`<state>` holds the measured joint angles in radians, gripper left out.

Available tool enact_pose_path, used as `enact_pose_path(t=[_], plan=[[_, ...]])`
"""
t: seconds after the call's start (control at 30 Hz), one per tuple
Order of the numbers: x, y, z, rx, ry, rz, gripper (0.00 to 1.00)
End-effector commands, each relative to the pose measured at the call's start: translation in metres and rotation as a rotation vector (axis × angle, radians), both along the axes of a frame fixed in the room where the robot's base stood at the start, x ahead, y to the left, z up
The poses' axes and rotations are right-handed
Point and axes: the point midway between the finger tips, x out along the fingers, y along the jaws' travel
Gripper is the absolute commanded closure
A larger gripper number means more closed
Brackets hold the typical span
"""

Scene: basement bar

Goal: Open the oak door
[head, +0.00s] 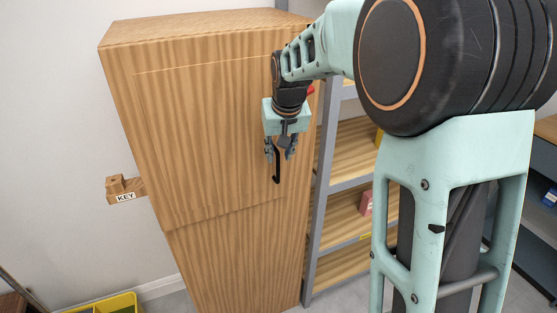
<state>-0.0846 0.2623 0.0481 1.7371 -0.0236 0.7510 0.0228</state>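The oak door (200,140) is the upper front panel of a tall oak cabinet, and it looks closed. A thin black handle (277,172) runs up and down near its right edge. My gripper (280,157) points down in front of the handle's upper part. Its two fingers are spread apart, one to each side of the handle as seen from here. I cannot tell whether either finger touches the handle. My gripper hides the handle's top end.
A grey metal shelf unit (316,235) with wooden boards stands close on the cabinet's right, holding a red box (366,203). A wooden wall block labelled KEY (125,197) is on the left. A yellow crate (122,302) sits at lower left.

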Motion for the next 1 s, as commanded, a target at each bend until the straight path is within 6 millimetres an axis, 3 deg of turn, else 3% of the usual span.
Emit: enact_pose_path(t=[0.1, 0.3, 0.67, 0.9, 1.0], plan=[[0.008, 0.001, -0.021, 0.000, 0.003, 0.000, 0.74], [0.017, 0.002, -0.041, 0.000, 0.001, 0.000, 0.74], [0.019, 0.002, -0.046, 0.000, -0.001, 0.000, 0.74], [0.019, 0.002, -0.046, 0.000, -0.001, 0.000, 0.99], [0.019, 0.002, -0.045, 0.000, -0.001, 0.000, 1.00]])
